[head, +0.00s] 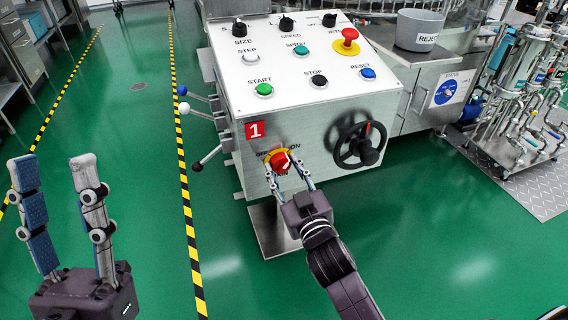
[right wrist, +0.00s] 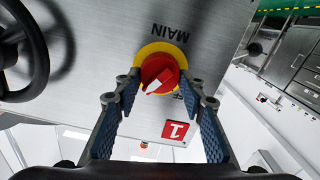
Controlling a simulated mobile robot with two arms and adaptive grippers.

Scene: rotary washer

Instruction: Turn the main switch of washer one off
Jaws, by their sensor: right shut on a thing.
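The main switch (head: 281,162) is a red rotary knob with a white pointer mark on a yellow round plate. It is on the front of the washer panel, below the red label "1" (head: 255,130). In the head view the pointer mark is tilted. The knob (right wrist: 159,72) also shows in the right wrist view beside the word MAIN, which is upside down there. My right gripper (head: 284,172) is shut on the knob, with one finger on each side. My left gripper (head: 52,160) is open and empty at the far left, away from the washer.
A black handwheel (head: 360,145) is just right of the switch. Above are buttons, selector knobs and a red emergency stop (head: 347,41). A grey reject bin (head: 418,30) stands at the back. The green floor is clear.

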